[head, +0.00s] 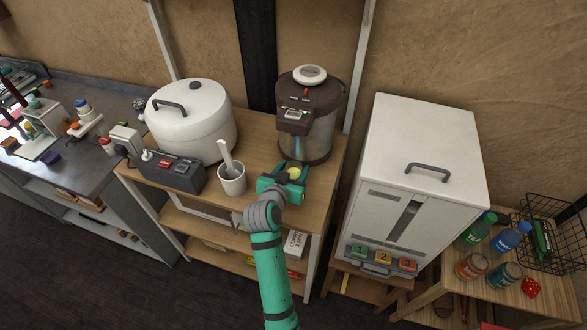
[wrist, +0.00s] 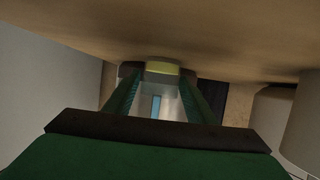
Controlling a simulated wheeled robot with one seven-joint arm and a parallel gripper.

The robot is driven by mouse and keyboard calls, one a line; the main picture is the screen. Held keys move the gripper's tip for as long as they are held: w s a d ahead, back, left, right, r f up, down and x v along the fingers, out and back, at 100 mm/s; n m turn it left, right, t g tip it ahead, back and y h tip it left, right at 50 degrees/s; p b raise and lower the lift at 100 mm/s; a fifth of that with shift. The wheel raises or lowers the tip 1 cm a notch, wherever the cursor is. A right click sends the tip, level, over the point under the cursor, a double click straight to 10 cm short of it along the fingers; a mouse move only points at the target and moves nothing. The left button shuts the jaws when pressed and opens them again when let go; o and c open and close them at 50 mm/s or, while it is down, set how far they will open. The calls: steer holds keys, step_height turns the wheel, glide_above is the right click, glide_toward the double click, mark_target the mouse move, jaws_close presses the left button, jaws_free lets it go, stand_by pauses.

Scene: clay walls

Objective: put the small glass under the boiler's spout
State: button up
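My gripper (head: 294,173) is low over the table just in front of the boiler. A small pale yellow thing, seemingly the small glass (head: 295,173), sits between its fingertips. In the wrist view the yellow glass (wrist: 162,68) touches both dark fingertips. The glass lies before the boiler's base; whether it is directly below the spout I cannot tell.
A white mug (head: 232,181) with a utensil stands left of my gripper. A dark switch box (head: 172,171) and a big white pot (head: 192,122) are farther left. A tall white dispenser (head: 413,175) stands to the right.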

steer(key=shift+o, duration=0.2)
steer(key=shift+r, duration=0.1)
steer(key=shift+s+r, duration=0.1)
steer(key=v, duration=1.2)
